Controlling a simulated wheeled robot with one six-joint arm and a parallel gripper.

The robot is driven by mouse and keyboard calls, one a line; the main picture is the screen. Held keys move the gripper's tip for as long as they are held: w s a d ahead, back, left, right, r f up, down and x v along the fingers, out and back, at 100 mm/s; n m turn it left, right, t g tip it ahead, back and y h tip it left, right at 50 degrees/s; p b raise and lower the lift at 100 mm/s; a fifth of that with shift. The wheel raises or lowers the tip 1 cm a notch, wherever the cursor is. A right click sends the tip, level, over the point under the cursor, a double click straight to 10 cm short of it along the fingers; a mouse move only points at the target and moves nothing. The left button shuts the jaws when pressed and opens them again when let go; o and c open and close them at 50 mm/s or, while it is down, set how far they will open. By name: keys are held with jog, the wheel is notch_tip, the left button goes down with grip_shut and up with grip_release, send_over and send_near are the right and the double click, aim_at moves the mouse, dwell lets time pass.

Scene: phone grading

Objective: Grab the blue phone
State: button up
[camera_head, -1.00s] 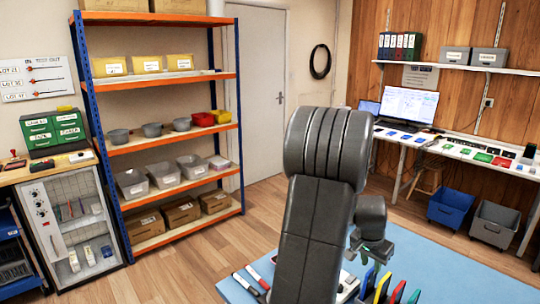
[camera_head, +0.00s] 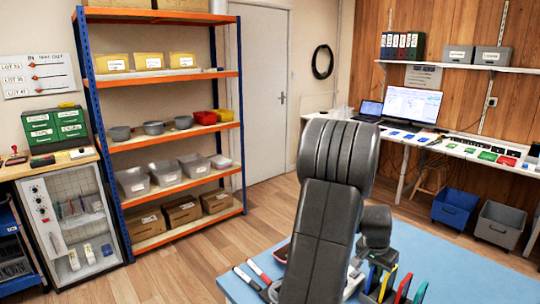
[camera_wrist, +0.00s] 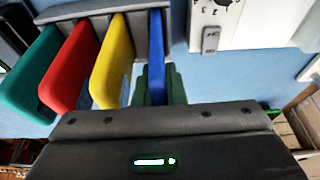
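The blue phone (camera_wrist: 157,55) stands on edge at the right end of a dark rack in the wrist view, beside a yellow phone (camera_wrist: 112,60), a red phone (camera_wrist: 72,68) and a teal phone (camera_wrist: 36,75). My gripper (camera_wrist: 162,84) is down at the blue phone, with one green finger on each side of its near edge. Whether the fingers press on it or leave a small gap, I cannot tell. In the head view my gripper (camera_head: 382,258) is over the left end of the rack, and my arm hides part of this.
The rack (camera_wrist: 88,14) stands on a blue mat (camera_head: 450,270). A grey-white device (camera_wrist: 222,22) lies right of the blue phone in the wrist view. The mat's right side is clear.

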grip_shut()
jog(key=shift+r+p, duration=1.4)
jog(key=shift+r, duration=0.95)
